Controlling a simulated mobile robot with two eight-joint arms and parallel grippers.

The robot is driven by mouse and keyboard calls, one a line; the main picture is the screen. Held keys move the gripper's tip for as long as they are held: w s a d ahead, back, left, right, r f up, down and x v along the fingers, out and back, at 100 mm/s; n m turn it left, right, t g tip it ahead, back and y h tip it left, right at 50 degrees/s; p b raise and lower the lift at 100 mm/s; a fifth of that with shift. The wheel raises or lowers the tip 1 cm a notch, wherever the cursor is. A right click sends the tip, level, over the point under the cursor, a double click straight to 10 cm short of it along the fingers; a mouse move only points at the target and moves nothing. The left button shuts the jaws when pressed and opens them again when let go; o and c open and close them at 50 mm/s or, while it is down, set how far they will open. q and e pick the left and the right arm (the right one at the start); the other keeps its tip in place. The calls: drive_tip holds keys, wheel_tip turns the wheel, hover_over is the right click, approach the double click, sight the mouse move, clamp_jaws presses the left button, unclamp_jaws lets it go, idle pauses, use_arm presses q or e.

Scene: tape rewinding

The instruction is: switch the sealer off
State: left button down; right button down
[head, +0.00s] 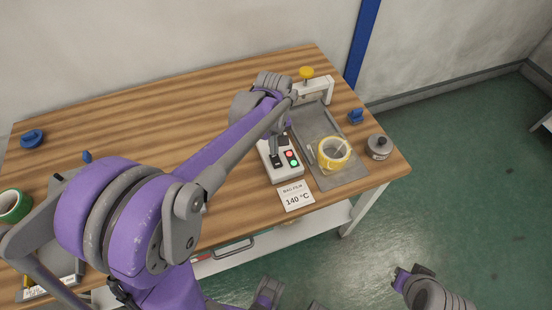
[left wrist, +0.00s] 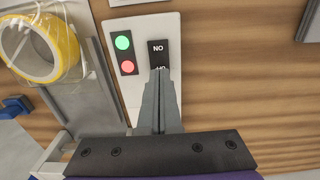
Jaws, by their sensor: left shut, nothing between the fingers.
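The sealer's control box (head: 284,172) is a pale box near the table's right front, with a red and a green light, both bright, and a black rocker switch (left wrist: 158,48). My left gripper (left wrist: 160,74) is shut and empty. In the left wrist view its fingertips overlap the lower half of the switch, which covers part of the lower marking; the "ON" marking shows upside down. I cannot tell whether the tips touch the switch. In the head view my left arm reaches over the back of the box, and the fingers are largely hidden. My right gripper is not clearly in view.
Right of the box, a yellow tape roll (head: 333,150) in clear film lies on the grey sealer bed (head: 345,180). A yellow-knobbed press (head: 307,73) stands behind it, and a grey jar (head: 379,147) is at right. A "140 °C" card (head: 296,197) lies in front.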

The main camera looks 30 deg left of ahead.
use_arm(q)
drive_tip(key=shift+f+b, duration=0.65)
drive_tip(key=shift+f, duration=0.3)
idle(0.9)
drive_tip(key=shift+r, duration=0.15)
drive_tip(key=shift+r+p, duration=2.35)
drive_tip(key=shift+r, duration=1.1)
drive_tip(key=s+d+m+t, duration=0.2)
drive_tip(key=s+d+m, duration=0.1)
drive_tip(key=s+m, duration=0.2)
drive_tip(key=s+d+m+t+p, duration=0.1)
drive_tip(key=s+d+m+t, duration=0.2)
drive_tip(key=s, duration=0.7)
drive_tip(key=shift+s+d+m, duration=0.3)
drive_tip(key=shift+d+m, duration=0.1)
drive_tip(key=shift+m, duration=0.6)
drive_tip(key=shift+a, duration=0.1)
